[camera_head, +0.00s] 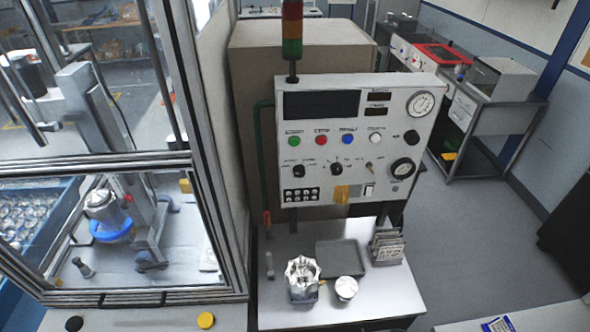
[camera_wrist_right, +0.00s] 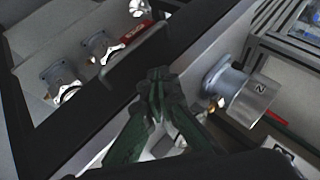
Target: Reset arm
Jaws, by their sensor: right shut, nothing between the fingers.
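My right gripper (camera_wrist_right: 158,76) shows in the right wrist view with its dark green fingers together and nothing between them. A machined metal housing (camera_wrist_right: 243,93) marked with a letter is to the right of the fingertips, apart from them. More grey housings (camera_wrist_right: 62,80) lie to the left, inside a dark-edged container (camera_wrist_right: 62,140). In the head view, a silvery housing (camera_head: 302,277) and a smaller round metal part (camera_head: 346,288) stand on a light table. Neither gripper shows in the head view.
A control panel (camera_head: 350,140) with buttons and gauges stands behind the light table (camera_head: 390,300). A framed glass enclosure (camera_head: 120,160) is at the left, with a blue-ringed part inside. A grey tray (camera_head: 341,257) lies on the table. Grey floor (camera_head: 480,230) is clear at the right.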

